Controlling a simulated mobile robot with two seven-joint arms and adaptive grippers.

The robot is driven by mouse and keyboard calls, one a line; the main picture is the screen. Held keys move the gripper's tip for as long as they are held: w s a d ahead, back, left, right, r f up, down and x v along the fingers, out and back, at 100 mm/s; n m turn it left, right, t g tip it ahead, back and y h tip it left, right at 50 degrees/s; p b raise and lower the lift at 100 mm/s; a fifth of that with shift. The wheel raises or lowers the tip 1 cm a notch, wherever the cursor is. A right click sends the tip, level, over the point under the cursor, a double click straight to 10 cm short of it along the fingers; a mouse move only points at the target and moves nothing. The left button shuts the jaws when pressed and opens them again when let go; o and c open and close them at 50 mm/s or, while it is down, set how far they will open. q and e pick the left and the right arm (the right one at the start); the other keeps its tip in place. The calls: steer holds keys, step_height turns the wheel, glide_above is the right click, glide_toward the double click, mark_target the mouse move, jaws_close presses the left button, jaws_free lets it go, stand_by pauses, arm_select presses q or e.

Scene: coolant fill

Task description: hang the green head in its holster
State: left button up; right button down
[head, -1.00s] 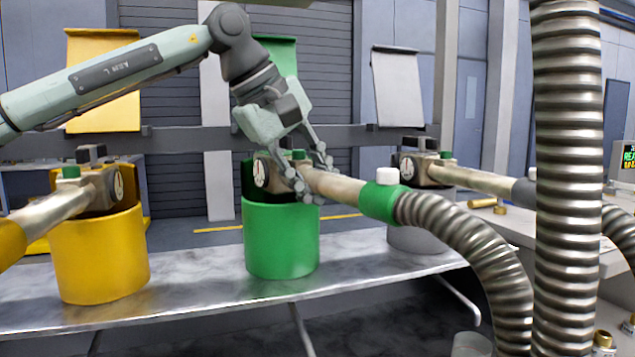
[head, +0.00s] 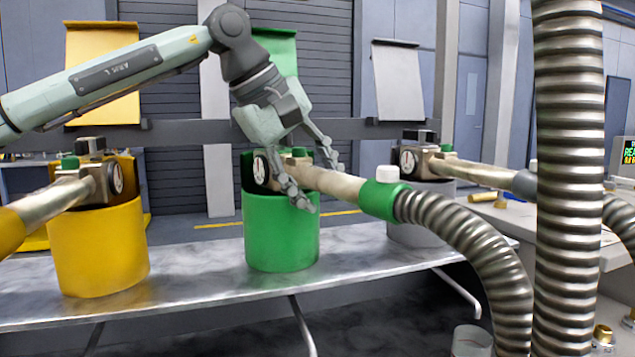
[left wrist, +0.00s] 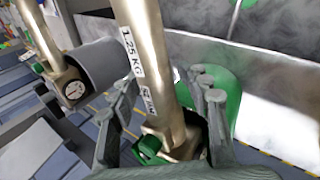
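The green head (head: 345,186) is a metal tube with a green collar, a gauge body and a ribbed hose. Its gauge body sits in the top of the green holster (head: 282,235), and its tube juts out to the right over the rim. It also shows in the left wrist view (left wrist: 138,45), its gauge end inside the green holster (left wrist: 228,92). My left gripper (head: 321,186) is open around the tube, one finger on each side. In the left wrist view my left gripper (left wrist: 163,88) shows gaps beside the tube. My right gripper is out of view.
A yellow holster (head: 100,250) with its head stands at left. A grey holster (head: 415,235) with its head stands at right. All three are along a metal bench (head: 200,283). A thick ribbed hose (head: 570,180) hangs vertically in the right foreground.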

arm_select(q)
steer(key=shift+f, duration=0.15)
steer(key=v, duration=1.2)
steer(key=shift+r, duration=0.25)
